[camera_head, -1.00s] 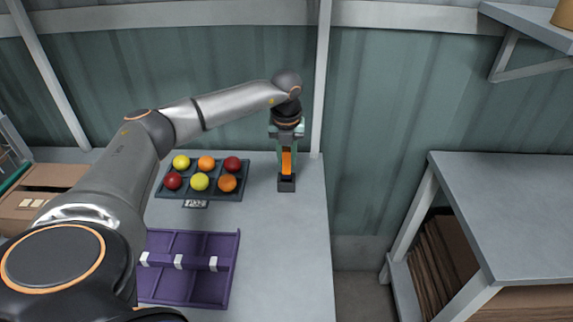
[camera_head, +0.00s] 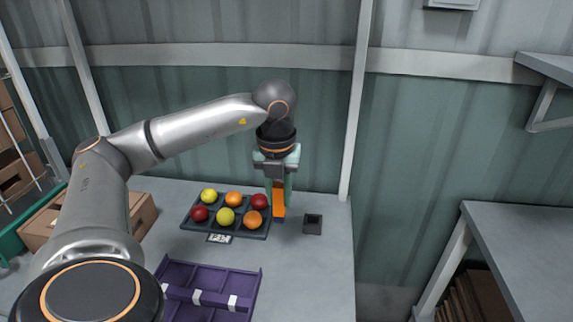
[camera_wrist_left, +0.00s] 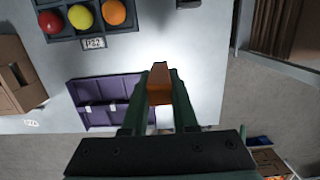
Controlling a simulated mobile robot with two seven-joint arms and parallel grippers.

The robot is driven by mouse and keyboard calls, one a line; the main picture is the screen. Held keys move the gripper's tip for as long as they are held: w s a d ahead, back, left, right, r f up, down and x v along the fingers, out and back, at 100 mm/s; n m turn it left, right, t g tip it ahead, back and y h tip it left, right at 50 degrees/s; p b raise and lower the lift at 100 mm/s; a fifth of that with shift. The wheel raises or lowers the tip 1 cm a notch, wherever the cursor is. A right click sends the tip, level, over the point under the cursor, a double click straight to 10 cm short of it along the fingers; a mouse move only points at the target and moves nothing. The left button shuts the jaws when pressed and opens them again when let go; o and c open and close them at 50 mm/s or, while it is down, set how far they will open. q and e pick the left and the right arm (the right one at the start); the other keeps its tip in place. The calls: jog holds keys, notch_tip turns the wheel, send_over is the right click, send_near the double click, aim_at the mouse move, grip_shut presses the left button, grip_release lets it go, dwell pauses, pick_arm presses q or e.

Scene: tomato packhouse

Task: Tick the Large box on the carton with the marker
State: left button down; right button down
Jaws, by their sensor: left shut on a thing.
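My left gripper (camera_head: 279,186) is shut on an orange marker (camera_head: 279,203) with a dark lower end. The marker hangs upright, clear of the small dark holder (camera_head: 313,224), just to the holder's left and beside the fruit tray. In the left wrist view the marker (camera_wrist_left: 159,94) sits between the fingers of the left gripper (camera_wrist_left: 160,104). The brown carton (camera_head: 143,213) stands at the left of the table, partly hidden behind my left arm; part of the carton (camera_wrist_left: 14,70) shows at the left wrist view's left edge. I cannot make out its Large box. My right gripper is not in view.
A dark tray (camera_head: 240,235) of red, yellow and orange fruit lies left of the marker. A purple divided tray (camera_head: 208,277) lies nearer me. A green-edged thing (camera_head: 22,232) is at the far left. The table's right part is clear.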

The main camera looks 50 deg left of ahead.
aim_at(278, 184)
pick_arm(q)
jog(key=shift+r+p, duration=1.4)
jog(key=shift+r, duration=0.4)
jog(key=shift+r+p, duration=0.55)
jog(key=shift+r, duration=0.1)
jog(key=shift+s+a, duration=0.1)
